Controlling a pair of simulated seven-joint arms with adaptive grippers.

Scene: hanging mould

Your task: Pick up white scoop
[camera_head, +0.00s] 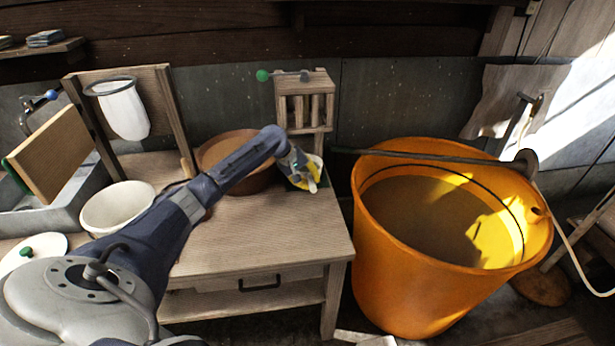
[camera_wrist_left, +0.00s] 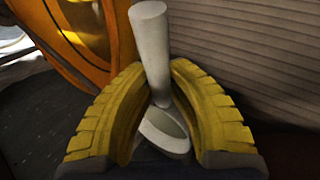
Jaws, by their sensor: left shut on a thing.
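The white scoop (camera_wrist_left: 152,45) is between the two yellow ribbed fingers of my left gripper (camera_wrist_left: 162,95) in the left wrist view. Its thick round handle points up in that picture, and its small hollow bowl (camera_wrist_left: 163,133) shows between the fingers. My left gripper (camera_head: 303,172) is shut on the scoop. In the head view it is at the right rear part of the wooden table, just right of the brown bowl; the scoop is small and partly hidden there. I cannot tell whether the scoop touches the table. My right gripper is not in view.
A large orange bucket (camera_head: 400,285) stands right of the wooden table (camera_head: 285,225). A brown bowl (camera_head: 228,140), a white bowl (camera_head: 108,212) and a slatted wooden rack (camera_head: 309,85) are near my left arm. The table's front right is clear.

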